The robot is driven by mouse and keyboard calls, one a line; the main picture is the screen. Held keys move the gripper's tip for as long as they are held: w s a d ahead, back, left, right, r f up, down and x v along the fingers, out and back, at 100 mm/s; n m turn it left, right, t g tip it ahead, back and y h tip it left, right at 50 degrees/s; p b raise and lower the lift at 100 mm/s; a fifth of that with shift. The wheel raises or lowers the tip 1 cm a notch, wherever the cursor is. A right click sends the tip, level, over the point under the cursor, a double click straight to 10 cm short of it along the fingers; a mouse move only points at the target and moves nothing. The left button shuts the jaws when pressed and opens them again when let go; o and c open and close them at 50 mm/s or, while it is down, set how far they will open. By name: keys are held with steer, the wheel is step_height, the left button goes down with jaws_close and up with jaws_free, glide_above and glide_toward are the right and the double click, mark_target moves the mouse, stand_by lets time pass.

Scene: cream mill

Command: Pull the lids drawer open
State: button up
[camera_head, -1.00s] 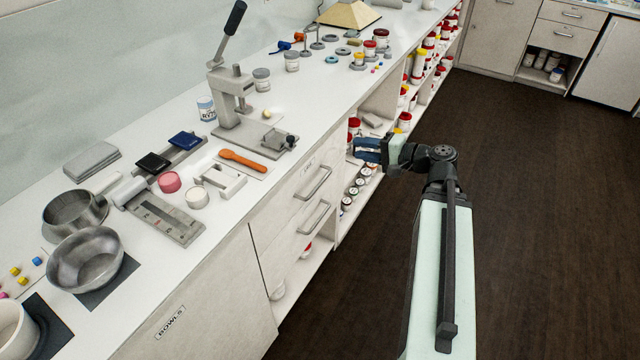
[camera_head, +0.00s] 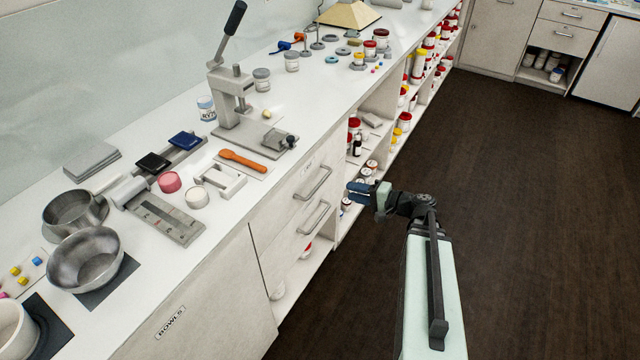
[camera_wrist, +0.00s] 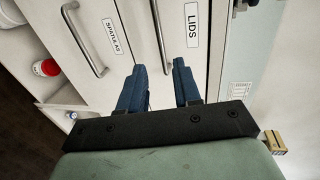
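The lids drawer (camera_head: 290,195) is the upper drawer under the counter and looks closed. In the wrist view its front shows the LIDS label (camera_wrist: 192,25). Its bar handle (camera_head: 314,183) also shows in the wrist view (camera_wrist: 160,38), where its lower end appears in the gap between my fingers. My gripper (camera_head: 355,188) is out in front of the cabinet, right of the handle in the head view. Its blue fingers (camera_wrist: 159,72) are apart and empty. I see no contact with the handle.
The spatulas drawer, with its handle (camera_head: 314,217), lies directly below. Open shelves with jars (camera_head: 371,166) are beside the drawers, close to my gripper. The counter (camera_head: 330,95) above carries a press (camera_head: 235,100) and tools. The dark floor (camera_head: 530,200) to the right is clear.

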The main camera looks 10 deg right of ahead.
mark_target(320, 182)
steer(key=x, duration=1.3)
steer(key=shift+r, duration=0.1)
steer(key=shift+c, duration=0.3)
jaws_close()
